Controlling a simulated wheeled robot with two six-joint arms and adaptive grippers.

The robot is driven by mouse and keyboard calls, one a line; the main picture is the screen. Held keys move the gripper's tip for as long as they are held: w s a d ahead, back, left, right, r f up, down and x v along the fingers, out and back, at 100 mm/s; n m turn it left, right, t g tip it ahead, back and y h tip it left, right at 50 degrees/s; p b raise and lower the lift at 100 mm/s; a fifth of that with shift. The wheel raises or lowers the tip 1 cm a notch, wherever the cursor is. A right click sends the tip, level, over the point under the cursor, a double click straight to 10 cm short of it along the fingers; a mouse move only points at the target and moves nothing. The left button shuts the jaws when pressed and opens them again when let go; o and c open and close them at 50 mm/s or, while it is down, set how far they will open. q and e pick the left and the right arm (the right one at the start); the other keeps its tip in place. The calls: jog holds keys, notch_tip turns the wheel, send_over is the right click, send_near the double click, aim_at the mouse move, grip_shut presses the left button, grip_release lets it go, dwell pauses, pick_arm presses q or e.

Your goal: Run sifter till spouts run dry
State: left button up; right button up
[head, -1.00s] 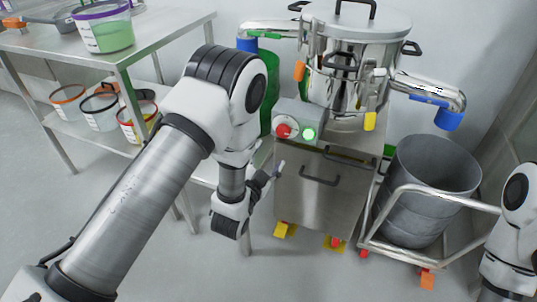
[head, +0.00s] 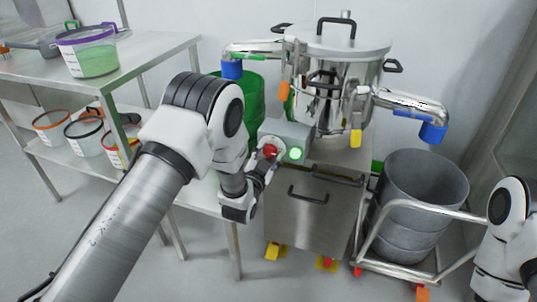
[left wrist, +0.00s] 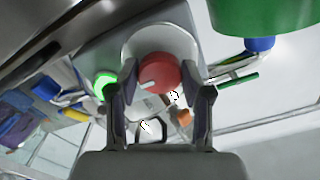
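The steel sifter (head: 340,48) stands on a cabinet (head: 305,210). Its control box (head: 290,135) carries a red knob (head: 270,151) and a glowing green button (head: 296,153). My left gripper (head: 268,165) is at the knob. In the left wrist view its two fingers are open on either side of the red knob (left wrist: 160,74), with no clear contact. The left spout (head: 250,48) and right spout (head: 405,102) have blue ends (head: 432,132). I cannot tell whether material flows from them. My right gripper is out of view; only part of that arm shows.
A green drum (head: 243,100) stands beneath the left spout. A grey drum (head: 425,185) stands in a railed cart (head: 365,250) beneath the right spout. A steel table (head: 165,55) at left holds a purple-rimmed tub (head: 88,52), with several tubs on its lower shelf.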

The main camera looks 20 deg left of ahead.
pick_arm(q)
jog(key=c, duration=0.4)
jog(key=shift+n, duration=0.4)
jog(key=n+p, duration=0.1)
jog(key=n, duration=0.1)
jog(key=shift+r+n, duration=0.1)
jog(key=shift+n, duration=0.3)
jog(key=n+p, duration=0.1)
jog(key=n, duration=0.3)
jog(key=shift+n+p, duration=0.3)
jog(key=n+p, duration=0.1)
jog(key=n, duration=0.4)
jog(key=shift+p, duration=0.3)
jog(key=n+p, duration=0.1)
jog(key=n, duration=0.3)
jog(key=shift+n, duration=0.3)
